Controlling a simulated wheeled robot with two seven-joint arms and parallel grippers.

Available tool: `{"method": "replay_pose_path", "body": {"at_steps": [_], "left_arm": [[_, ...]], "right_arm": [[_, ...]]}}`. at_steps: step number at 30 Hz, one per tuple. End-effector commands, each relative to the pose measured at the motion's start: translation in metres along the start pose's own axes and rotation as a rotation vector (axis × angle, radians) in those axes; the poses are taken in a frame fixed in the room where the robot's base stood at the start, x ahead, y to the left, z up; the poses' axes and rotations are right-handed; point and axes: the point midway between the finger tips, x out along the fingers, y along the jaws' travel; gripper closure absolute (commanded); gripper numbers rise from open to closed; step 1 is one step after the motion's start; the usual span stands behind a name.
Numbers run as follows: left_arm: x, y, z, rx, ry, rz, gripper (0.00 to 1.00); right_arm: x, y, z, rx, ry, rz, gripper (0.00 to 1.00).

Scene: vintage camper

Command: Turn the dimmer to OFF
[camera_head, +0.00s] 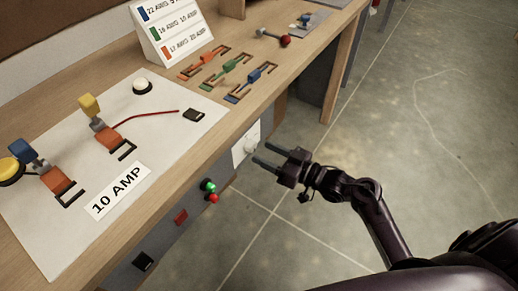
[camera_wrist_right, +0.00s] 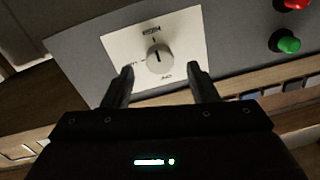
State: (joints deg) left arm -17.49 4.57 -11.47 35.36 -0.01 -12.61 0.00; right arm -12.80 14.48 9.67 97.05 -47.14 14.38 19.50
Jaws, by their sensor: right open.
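The dimmer is a pale round knob on a white square plate (camera_head: 241,153) on the front of the workbench. In the right wrist view the knob (camera_wrist_right: 159,59) sits mid-plate, with small printed labels around it, upside down there. The label at lower right seems to read OFF. The knob's mark seems to point up toward the top label, away from OFF. My right gripper (camera_head: 261,153) is open and empty, its fingers pointing at the plate. In the wrist view its fingertips (camera_wrist_right: 160,72) stand on either side of the knob, apparently short of it. My left gripper is out of view.
Green and red buttons (camera_head: 209,186) are on the bench front near the dimmer. The wooden benchtop (camera_head: 165,75) overhangs above, with a white board (camera_head: 60,135) and coloured wire connectors. The concrete floor (camera_head: 420,100) at right is clear.

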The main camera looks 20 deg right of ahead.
Motion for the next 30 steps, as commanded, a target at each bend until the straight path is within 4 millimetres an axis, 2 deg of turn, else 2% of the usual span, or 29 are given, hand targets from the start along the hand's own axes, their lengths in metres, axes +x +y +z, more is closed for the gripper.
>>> {"method": "replay_pose_path", "body": {"at_steps": [3,6,16,26,27,30], "left_arm": [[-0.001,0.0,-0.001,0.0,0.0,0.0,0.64],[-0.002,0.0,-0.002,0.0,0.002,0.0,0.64],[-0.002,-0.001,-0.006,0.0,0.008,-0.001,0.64],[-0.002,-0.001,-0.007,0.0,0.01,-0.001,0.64],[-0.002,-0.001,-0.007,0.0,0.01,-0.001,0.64],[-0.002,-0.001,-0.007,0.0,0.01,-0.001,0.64]], "right_arm": [[0.017,0.0,-0.001,0.001,0.002,0.001,0.47],[0.025,0.0,0.0,0.001,0.0,0.001,0.47],[0.03,0.0,0.001,-0.001,-0.002,0.002,0.47],[0.03,0.0,0.001,-0.001,-0.002,0.002,0.89],[0.03,0.0,0.001,-0.001,-0.002,0.002,0.92],[0.03,0.0,0.001,-0.003,-0.002,0.002,0.92]]}}
